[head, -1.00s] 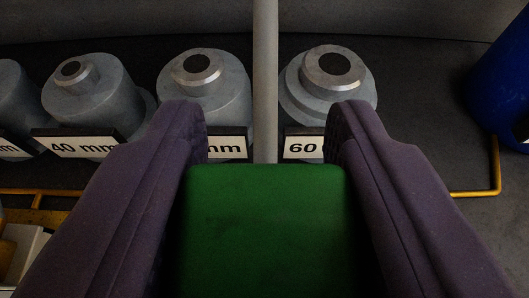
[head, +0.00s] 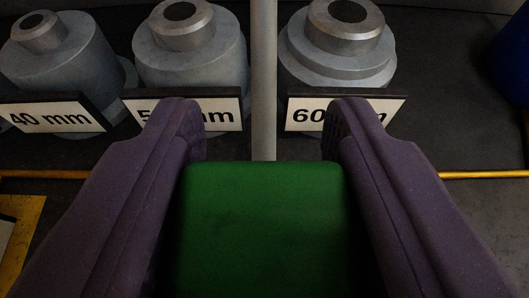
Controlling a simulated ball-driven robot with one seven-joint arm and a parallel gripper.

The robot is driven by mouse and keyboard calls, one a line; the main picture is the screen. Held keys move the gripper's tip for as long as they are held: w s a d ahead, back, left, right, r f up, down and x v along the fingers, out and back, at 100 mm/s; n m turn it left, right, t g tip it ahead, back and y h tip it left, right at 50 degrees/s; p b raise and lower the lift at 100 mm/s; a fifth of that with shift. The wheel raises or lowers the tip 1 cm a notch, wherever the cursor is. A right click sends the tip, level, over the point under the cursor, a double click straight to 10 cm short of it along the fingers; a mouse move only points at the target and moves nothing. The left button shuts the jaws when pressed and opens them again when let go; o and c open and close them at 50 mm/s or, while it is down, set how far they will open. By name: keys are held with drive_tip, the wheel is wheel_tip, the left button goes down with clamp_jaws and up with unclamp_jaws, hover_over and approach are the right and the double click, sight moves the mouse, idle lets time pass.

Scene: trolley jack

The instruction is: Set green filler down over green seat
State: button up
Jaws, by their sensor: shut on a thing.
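My gripper (head: 265,125) has purple padded fingers on both sides of the green filler (head: 262,230) and is shut on it. The filler is a green block with rounded corners at the bottom middle of the head view. A grey upright rod (head: 263,80) shows just beyond the filler's far edge; I cannot tell whether the two are joined. The green seat is not seen, and what lies under the filler is hidden by it and the fingers.
Grey stepped cylinders stand at the back behind labels reading 40 mm (head: 50,117), 50 mm, partly covered (head: 145,112), and 60 mm, partly covered (head: 302,115). A yellow bar (head: 485,175) crosses in front. A blue object (head: 510,60) is at the right edge. Dark floor shows at right.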

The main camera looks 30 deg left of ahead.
drive_tip(key=shift+f+b, duration=1.4)
idle(0.4)
drive_tip(key=o, duration=1.2)
drive_tip(key=shift+o, duration=0.2)
drive_tip(key=p+v, duration=0.2)
drive_tip(key=v, duration=0.5)
drive_tip(key=shift+s+d+p, duration=0.25)
drive_tip(key=shift+s+p, duration=0.05)
drive_tip(key=shift+p, duration=0.1)
drive_tip(key=shift+r, duration=0.1)
